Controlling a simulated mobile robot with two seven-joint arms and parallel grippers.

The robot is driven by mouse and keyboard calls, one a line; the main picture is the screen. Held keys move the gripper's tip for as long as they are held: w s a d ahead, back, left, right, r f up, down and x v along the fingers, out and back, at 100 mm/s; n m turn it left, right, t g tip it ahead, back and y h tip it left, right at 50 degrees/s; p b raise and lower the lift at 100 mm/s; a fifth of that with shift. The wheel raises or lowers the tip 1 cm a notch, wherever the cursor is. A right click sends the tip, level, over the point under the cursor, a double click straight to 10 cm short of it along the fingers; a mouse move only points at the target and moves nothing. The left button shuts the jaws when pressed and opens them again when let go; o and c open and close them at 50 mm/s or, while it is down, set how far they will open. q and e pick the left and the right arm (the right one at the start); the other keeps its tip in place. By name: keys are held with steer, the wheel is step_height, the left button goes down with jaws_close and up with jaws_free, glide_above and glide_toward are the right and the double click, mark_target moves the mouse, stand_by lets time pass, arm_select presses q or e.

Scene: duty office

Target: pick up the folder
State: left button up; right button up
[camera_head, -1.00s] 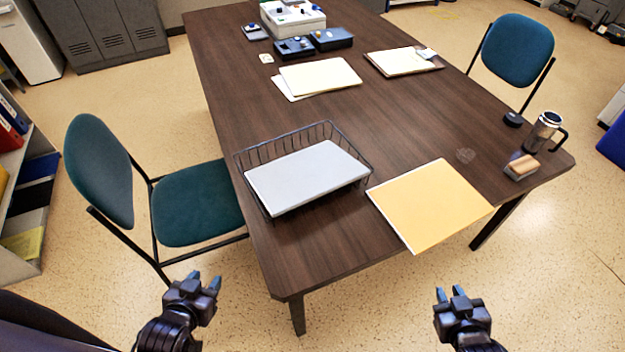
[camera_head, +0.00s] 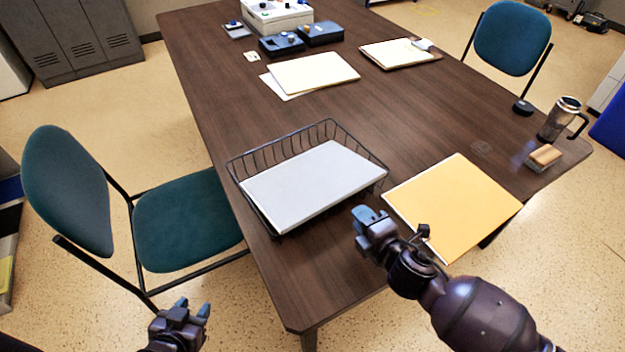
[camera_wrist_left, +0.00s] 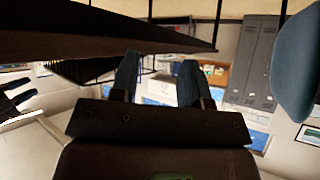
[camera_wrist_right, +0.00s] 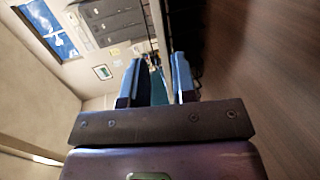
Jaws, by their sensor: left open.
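An orange-yellow folder (camera_head: 458,204) lies flat on the near right part of the dark table, its near edge at the table's front edge. My right gripper (camera_head: 364,216) is just left of the folder's near left side, by the front of the wire tray. It is turned sideways, open and empty; its parted fingers show in the right wrist view (camera_wrist_right: 156,80).
A black wire tray (camera_head: 247,172) with a light grey stack (camera_head: 315,185) stands left of the folder. A mug (camera_head: 560,118) and a wooden-topped block (camera_head: 544,157) are to the right. Cream papers (camera_head: 312,72) lie farther back. A teal chair (camera_head: 185,220) is at left.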

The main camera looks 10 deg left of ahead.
mark_target(343, 199)
steer(key=shift+b+x, duration=0.8)
steer(key=shift+x, duration=4.05)
steer(key=shift+f, duration=0.1)
steer(key=shift+c, duration=0.2)
